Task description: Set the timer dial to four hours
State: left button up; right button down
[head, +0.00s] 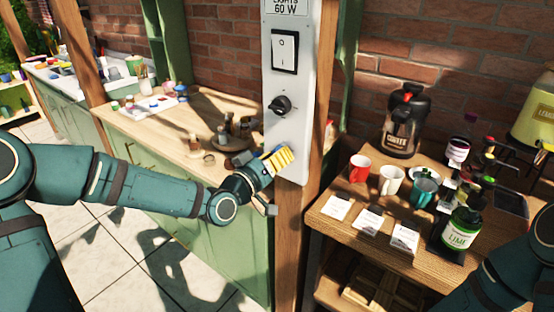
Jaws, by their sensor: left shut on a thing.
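A light grey control panel (294,140) is fixed to the wooden post. It carries a label reading 60 W, a white rocker switch (285,50) and a black rotary knob (281,105). At its lower end is a yellow ribbed piece (280,158), which may be the timer dial; no hour marks can be read. My left gripper (266,168) reaches in from the left and is shut on this yellow piece, below the black knob. The gripper partly hides the yellow piece. My right arm shows at the lower right, but its gripper is out of view.
A green counter (185,120) with small jars stands behind my left arm. To the right, a wooden table (330,215) bears mugs (361,167), cards, a coffee flask (404,122) and a lime bottle (462,225). The wooden post (291,240) continues below the panel.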

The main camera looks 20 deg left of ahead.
pick_arm(q)
jog(key=shift+r+m, duration=0.1)
jog(key=shift+m, duration=0.2)
jog(key=o, duration=1.2)
jog(key=shift+w, duration=0.15)
jog(key=shift+o, duration=0.2)
jog(key=shift+a, duration=0.1)
jog(key=v, duration=0.7)
jog(key=shift+s, duration=0.3)
